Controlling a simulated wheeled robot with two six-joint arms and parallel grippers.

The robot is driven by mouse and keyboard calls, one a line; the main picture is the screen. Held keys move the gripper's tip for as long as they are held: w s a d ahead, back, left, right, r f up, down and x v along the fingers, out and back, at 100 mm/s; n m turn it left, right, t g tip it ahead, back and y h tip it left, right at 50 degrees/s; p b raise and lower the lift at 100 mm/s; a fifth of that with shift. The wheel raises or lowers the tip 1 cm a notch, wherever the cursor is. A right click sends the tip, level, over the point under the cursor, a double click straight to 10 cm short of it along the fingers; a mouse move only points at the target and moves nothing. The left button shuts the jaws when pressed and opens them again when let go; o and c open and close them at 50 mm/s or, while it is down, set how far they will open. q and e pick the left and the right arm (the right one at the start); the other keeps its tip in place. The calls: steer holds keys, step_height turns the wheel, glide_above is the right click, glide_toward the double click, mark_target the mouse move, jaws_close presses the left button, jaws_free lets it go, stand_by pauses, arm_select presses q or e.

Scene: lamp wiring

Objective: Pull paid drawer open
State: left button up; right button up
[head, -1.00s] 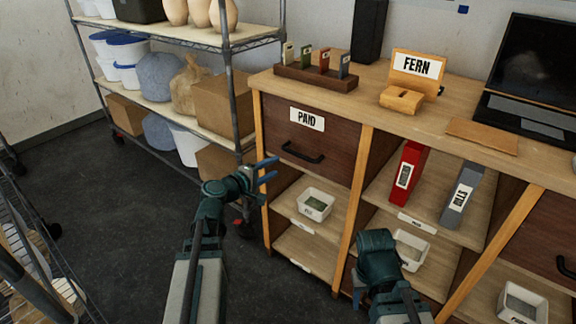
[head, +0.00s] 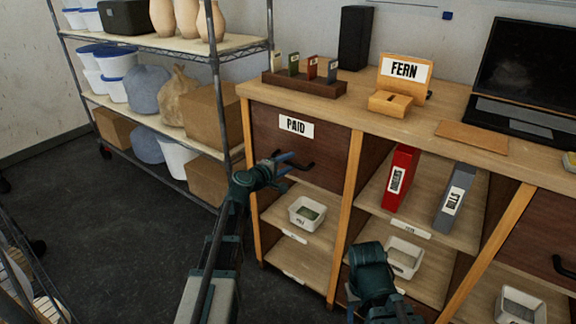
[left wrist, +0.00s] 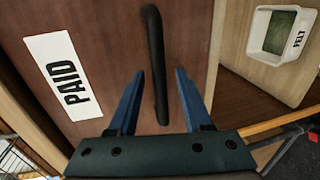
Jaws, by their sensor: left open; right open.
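The paid drawer (head: 270,145) is a dark brown front with a white PAID label (head: 296,126), at the left end of the desk, and it looks shut. Its black bar handle (head: 305,166) is partly hidden by my left gripper (head: 285,162) in the head view. In the left wrist view the handle (left wrist: 156,65) stands between the two blue fingers of my left gripper (left wrist: 158,100), which is open, with a gap on each side. My right gripper (head: 368,255) is low in front of the shelves; its fingers are hidden.
A wire rack (head: 217,90) with tubs and boxes stands close to the left. Dark floor (head: 110,220) is clear at the left.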

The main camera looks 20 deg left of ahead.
arm_select(q)
steer(key=shift+w, duration=0.2)
jaws_close()
stand_by(1.4)
